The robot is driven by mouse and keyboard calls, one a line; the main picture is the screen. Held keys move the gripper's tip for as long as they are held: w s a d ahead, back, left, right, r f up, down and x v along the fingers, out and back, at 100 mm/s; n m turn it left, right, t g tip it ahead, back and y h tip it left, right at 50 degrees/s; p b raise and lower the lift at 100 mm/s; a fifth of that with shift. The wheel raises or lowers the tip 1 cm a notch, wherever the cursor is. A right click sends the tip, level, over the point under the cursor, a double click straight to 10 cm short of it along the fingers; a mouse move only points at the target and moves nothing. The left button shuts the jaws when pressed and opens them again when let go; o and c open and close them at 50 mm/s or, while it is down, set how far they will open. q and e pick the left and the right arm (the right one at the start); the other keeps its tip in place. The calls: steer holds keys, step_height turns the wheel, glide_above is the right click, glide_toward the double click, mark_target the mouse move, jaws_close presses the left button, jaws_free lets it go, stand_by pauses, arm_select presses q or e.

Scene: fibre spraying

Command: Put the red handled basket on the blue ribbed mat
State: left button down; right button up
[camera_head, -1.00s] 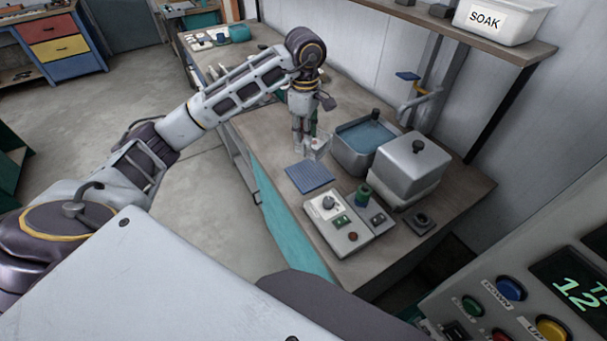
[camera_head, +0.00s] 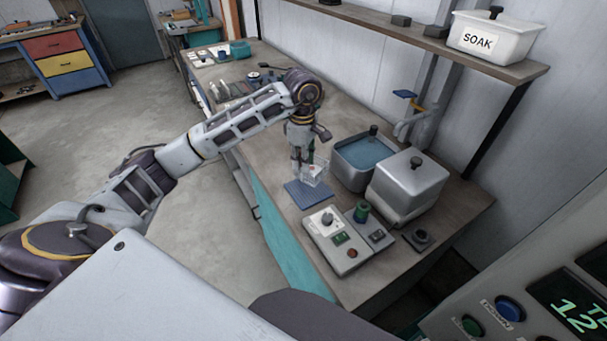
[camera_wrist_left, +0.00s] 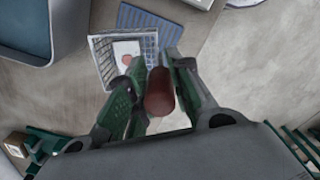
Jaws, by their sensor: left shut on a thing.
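My left gripper (camera_head: 303,158) is shut on the red handle (camera_wrist_left: 160,92) of the wire basket. The basket (camera_wrist_left: 107,56) is a small pale mesh box with a light piece inside that bears a reddish spot. In the head view the basket (camera_head: 315,175) hangs over or beside the far right part of the blue ribbed mat (camera_head: 304,196). I cannot tell whether it touches the mat. In the left wrist view the mat (camera_wrist_left: 150,20) lies just beyond the basket, partly covered by it. My right gripper is not in view.
An open tank of blue liquid (camera_head: 366,158) stands right of the basket, with a lidded metal tank (camera_head: 408,182) nearer. A control box (camera_head: 338,238) with knobs stands in front of the mat. A shelf (camera_head: 400,37) holds a white SOAK tub (camera_head: 494,38).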

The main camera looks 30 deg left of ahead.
mark_target(303, 175)
arm_select(q)
steer(key=shift+f, duration=1.15)
steer(key=shift+f+p, duration=0.5)
steer(key=shift+f, duration=1.35)
steer(key=shift+f, duration=0.15)
steer(key=c, duration=1.3)
jaws_free()
